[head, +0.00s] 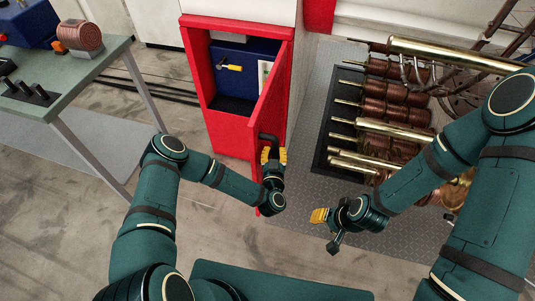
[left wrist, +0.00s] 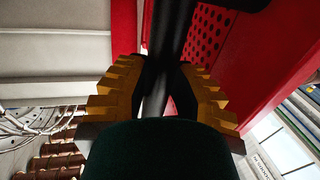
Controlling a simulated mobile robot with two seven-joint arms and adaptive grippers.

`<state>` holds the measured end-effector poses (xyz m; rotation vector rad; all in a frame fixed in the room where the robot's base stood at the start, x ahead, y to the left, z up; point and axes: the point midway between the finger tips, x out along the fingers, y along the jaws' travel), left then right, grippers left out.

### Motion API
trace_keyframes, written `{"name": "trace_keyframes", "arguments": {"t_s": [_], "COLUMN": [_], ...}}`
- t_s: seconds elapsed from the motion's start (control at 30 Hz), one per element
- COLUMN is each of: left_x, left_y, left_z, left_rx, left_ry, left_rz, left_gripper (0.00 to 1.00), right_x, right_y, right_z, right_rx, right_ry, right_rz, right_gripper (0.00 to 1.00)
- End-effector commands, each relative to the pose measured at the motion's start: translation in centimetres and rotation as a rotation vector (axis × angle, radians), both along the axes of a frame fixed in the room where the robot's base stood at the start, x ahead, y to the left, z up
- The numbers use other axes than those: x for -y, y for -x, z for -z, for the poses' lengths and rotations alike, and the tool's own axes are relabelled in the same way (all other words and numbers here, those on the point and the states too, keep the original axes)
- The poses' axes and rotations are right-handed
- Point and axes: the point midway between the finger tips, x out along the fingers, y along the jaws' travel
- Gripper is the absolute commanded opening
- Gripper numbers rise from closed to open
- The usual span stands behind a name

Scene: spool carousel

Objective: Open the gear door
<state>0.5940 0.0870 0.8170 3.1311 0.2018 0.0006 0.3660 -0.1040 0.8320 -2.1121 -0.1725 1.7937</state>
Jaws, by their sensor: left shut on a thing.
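The gear door (head: 268,110) is a red door on a red cabinet (head: 197,85). It stands part way open, swung out on the right side of the cabinet, and the blue inside shows. My left gripper (head: 273,156) is shut on the dark door handle (head: 268,137). In the left wrist view, the black handle bar (left wrist: 160,75) runs between the yellow fingers of my left gripper (left wrist: 160,90). The red door with a pattern of holes also shows there (left wrist: 212,40). My right gripper (head: 319,215) hangs to the right, away from the door; whether its fingers are apart cannot be made out.
A hammer (head: 229,67) shows inside the cabinet. A rack of copper spools (head: 386,108) with brass rods stands to the right. A green workbench (head: 75,70) with a copper spool (head: 79,37) is at the left. The floor before the cabinet is clear.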

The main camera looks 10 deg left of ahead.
Motion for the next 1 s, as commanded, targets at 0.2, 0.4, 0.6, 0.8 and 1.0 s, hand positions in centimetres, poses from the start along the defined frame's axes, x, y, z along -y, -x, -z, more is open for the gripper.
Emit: {"name": "trace_keyframes", "arguments": {"t_s": [0.2,0.4,0.6,0.8,1.0], "left_x": [1.1,1.36,1.36,1.33,1.25], "left_y": [-0.39,-0.54,-0.55,-0.57,-0.64], "left_z": [0.14,0.11,0.1,0.09,0.03], "left_rx": [-0.004,-0.004,-0.004,-0.004,-0.002], "left_ry": [0.001,0.001,0.001,0.001,0.001], "left_rz": [0.009,0.011,0.011,0.01,0.008], "left_gripper": [0.0,0.0,0.0,0.53,0.56], "right_x": [-0.01,-0.02,-0.02,-0.02,-0.02], "right_y": [-0.01,-0.01,-0.01,0.0,0.0], "right_z": [0.15,0.16,0.16,0.17,0.16], "right_rx": [0.0,0.0,0.0,0.0,0.0], "right_ry": [0.0,0.0,0.0,0.0,0.0], "right_rz": [0.0,0.0,0.0,0.0,0.0], "right_gripper": [0.47,0.47,0.47,0.47,0.47]}}
